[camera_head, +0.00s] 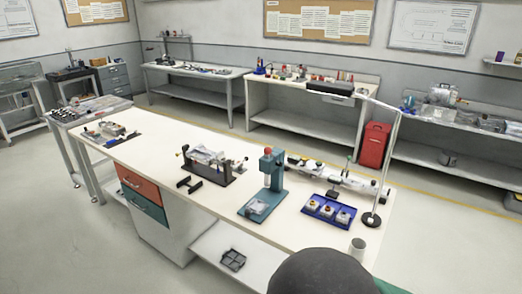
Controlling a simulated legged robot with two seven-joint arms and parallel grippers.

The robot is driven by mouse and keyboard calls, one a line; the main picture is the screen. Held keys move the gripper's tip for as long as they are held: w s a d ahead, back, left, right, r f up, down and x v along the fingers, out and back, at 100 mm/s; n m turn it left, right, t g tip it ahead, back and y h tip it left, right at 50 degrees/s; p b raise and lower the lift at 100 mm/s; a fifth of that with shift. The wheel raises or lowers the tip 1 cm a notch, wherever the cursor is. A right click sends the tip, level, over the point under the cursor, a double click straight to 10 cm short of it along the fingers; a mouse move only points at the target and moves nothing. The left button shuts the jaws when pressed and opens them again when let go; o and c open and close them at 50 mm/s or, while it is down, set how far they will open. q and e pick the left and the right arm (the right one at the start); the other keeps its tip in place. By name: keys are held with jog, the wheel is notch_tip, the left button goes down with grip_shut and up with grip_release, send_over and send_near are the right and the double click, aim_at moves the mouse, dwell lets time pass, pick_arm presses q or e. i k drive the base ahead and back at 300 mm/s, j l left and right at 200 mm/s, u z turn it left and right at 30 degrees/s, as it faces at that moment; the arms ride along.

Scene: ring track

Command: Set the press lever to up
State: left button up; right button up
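A teal press (269,185) stands upright on the right half of the long white workbench (228,205). Its flat base points toward the front edge, and a pale piece (258,206) lies on that base. A small red spot shows at the top of the press head. The lever is too small to make out clearly, so I cannot tell its position. Neither of my grippers is in view.
A blue tray (308,212) with several white button boxes lies right of the press. A black-framed fixture (208,167) stands to its left. A lamp pole (388,160) and a grey cup (357,246) stand at the right. A dark rounded shape fills the bottom edge.

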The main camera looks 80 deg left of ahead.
aim_at(268, 150)
jog(key=u, duration=2.75)
